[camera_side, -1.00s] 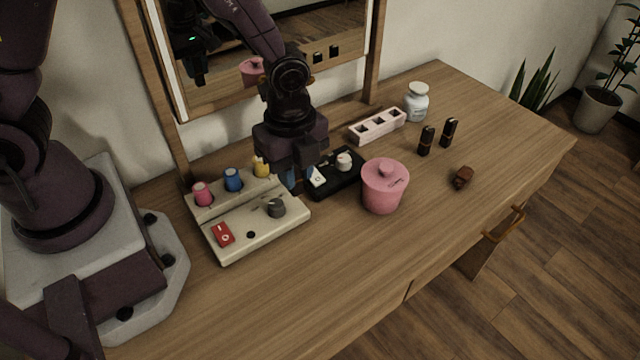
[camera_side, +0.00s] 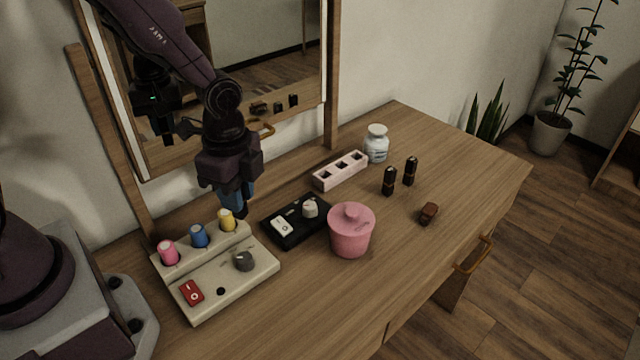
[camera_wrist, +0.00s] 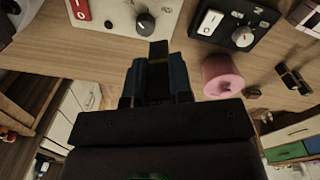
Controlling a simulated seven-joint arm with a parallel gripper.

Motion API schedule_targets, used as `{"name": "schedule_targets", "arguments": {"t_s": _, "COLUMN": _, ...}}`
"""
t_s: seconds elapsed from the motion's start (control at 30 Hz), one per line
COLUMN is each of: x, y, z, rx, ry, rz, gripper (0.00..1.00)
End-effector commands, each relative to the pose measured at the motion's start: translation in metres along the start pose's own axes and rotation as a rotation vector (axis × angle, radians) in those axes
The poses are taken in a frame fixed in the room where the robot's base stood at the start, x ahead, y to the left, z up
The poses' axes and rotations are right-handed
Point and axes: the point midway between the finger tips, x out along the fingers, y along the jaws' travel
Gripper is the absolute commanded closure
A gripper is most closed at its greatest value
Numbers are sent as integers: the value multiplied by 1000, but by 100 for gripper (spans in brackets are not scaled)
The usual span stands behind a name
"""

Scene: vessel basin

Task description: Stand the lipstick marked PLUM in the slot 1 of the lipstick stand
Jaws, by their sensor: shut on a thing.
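My gripper (camera_side: 236,207) hangs above and behind the cream control box, near its yellow knob. It is shut on a dark, square-ended piece that looks like a lipstick (camera_wrist: 158,49), seen between the fingertips in the wrist view; no marking shows on it. The pale pink lipstick stand (camera_side: 341,171) lies near the back of the table, right of my gripper and apart from it. Its square slots look empty; slot numbers cannot be read. Two black lipsticks stand upright, one nearer (camera_side: 389,181) and one farther right (camera_side: 411,171). Their markings cannot be read.
The cream control box (camera_side: 222,283), a black switch box (camera_side: 297,222) and a pink lidded pot (camera_side: 351,233) stand in front. A white jar (camera_side: 376,143) is right of the stand. The front right tabletop is clear.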

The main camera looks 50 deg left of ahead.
Motion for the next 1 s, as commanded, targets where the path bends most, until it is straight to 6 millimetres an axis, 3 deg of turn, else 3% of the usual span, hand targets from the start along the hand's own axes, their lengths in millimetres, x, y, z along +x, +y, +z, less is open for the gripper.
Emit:
{"name": "schedule_targets", "arguments": {"t_s": 0.03, "x": 1, "y": -23, "z": 1, "rx": -128, "ry": 2, "rz": -3, "gripper": 100}}
{"name": "schedule_targets", "arguments": {"t_s": 0.2, "x": -4, "y": -84, "z": 6, "rx": -582, "ry": 6, "rz": -15, "gripper": 100}}
{"name": "schedule_targets", "arguments": {"t_s": 0.3, "x": -11, "y": -108, "z": 7, "rx": -799, "ry": 10, "rz": -22, "gripper": 100}}
{"name": "schedule_targets", "arguments": {"t_s": 0.43, "x": -22, "y": -122, "z": 5, "rx": -999, "ry": 19, "rz": -30, "gripper": 100}}
{"name": "schedule_targets", "arguments": {"t_s": 0.67, "x": -22, "y": -125, "z": 3, "rx": -1152, "ry": 7, "rz": -19, "gripper": 100}}
{"name": "schedule_targets", "arguments": {"t_s": 1.0, "x": 8, "y": -186, "z": -19, "rx": -1158, "ry": 8, "rz": -19, "gripper": 100}}
